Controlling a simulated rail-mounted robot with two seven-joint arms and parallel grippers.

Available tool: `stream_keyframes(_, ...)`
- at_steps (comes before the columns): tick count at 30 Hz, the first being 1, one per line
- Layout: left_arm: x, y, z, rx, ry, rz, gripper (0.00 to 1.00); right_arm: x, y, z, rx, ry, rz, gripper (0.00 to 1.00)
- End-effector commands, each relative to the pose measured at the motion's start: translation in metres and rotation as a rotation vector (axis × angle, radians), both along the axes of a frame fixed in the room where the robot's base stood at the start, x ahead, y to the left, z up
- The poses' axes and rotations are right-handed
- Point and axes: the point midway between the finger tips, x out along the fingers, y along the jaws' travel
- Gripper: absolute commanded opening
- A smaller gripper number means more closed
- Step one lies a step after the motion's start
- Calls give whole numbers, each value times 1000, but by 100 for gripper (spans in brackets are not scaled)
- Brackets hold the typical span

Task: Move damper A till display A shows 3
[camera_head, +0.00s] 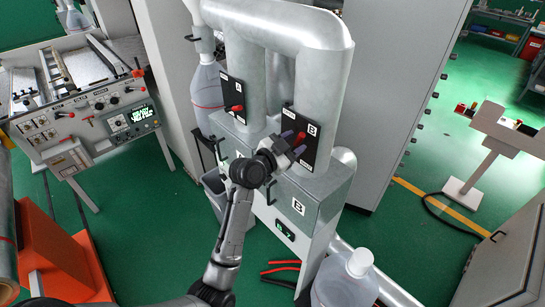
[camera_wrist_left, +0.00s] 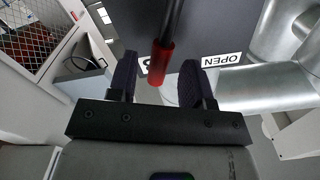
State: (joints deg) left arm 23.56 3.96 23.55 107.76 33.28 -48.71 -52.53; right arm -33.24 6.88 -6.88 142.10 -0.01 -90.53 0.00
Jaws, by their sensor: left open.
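Damper A's dark panel (camera_head: 233,92) is on the left upright duct, with a red-tipped lever (camera_head: 237,108). Damper B's dark panel (camera_head: 320,150), marked B, is on the right duct. My left gripper (camera_head: 294,142) is at damper B's panel, not at damper A. In the left wrist view, its open fingers (camera_wrist_left: 159,66) stand either side of a red lever handle (camera_wrist_left: 162,62); contact cannot be told. Labels B and OPEN show behind it. A lit display (camera_head: 285,230) is below a B mark on the box; its digits are small. I cannot make out display A. My right gripper is not in view.
A grey duct box (camera_head: 325,195) stands below the dampers. Clear jugs (camera_head: 207,90) (camera_head: 345,281) stand left and front right. A control console (camera_head: 90,110) is at the left, a tall grey cabinet (camera_head: 390,90) to the right. Red hoses (camera_head: 281,266) lie on the floor.

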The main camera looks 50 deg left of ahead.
Motion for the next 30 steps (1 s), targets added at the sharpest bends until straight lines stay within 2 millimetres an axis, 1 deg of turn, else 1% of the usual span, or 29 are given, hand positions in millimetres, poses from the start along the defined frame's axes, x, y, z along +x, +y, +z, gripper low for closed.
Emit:
stream_keyframes(1, -11, 1, -4, 4, 0, 1, 46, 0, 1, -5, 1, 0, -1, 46)
stream_keyframes(6, -46, 1, -4, 5, 0, 1, 46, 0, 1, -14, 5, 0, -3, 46)
stream_keyframes(12, -81, 2, -3, 3, 1, -1, 46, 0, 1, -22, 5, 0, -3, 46)
stream_keyframes(15, -94, 2, -2, 3, 0, 0, 46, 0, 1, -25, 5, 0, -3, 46)
stream_keyframes(21, -110, 2, -1, 0, 1, -1, 46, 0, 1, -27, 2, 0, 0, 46)
stream_keyframes(30, -114, 2, 0, 0, 0, -1, 46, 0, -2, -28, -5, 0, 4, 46)
